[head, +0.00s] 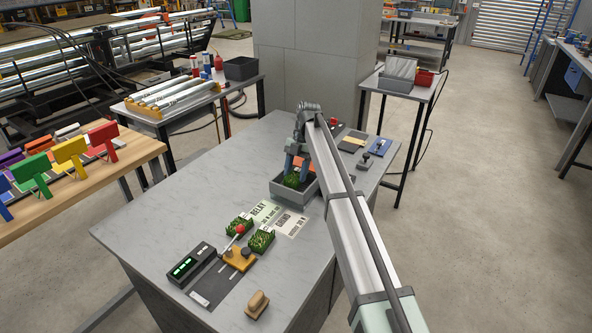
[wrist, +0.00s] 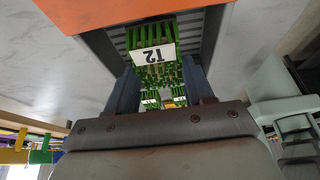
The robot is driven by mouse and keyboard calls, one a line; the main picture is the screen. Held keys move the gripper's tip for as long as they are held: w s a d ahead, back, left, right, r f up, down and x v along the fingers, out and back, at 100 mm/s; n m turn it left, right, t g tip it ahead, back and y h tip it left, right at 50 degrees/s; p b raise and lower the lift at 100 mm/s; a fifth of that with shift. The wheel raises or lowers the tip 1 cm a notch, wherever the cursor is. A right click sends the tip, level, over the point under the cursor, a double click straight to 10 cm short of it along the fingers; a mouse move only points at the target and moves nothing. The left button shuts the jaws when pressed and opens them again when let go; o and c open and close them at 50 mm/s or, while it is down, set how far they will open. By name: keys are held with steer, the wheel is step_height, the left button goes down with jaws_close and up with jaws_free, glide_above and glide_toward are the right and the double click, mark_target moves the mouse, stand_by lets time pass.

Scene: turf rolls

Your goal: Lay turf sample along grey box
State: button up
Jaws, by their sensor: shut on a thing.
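In the wrist view the turf sample (wrist: 158,74) sits between the two dark fingers (wrist: 160,92), with a white label, upside down, that seems to read T2. Ribbed grey box walls (wrist: 210,40) show around it.
Two more turf samples (head: 261,240) lie nearer the front, beside a red-knobbed lever on a yellow base (head: 239,259). Printed cards (head: 289,222) lie in front of the box. A dark display unit (head: 192,264) and a wooden block (head: 257,304) are nearby. The table's left side is clear.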

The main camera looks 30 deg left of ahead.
mark_target(297, 173)
steer(key=shift+f, duration=1.05)
steer(key=shift+f, duration=0.15)
steer(key=o, duration=1.2)
steer(key=shift+w+r, duration=0.25)
steer(key=shift+r, duration=0.4)
steer(key=v, duration=0.3)
steer(key=shift+w+r, duration=0.2)
steer(key=shift+r, duration=0.15)
steer(key=w, duration=1.2)
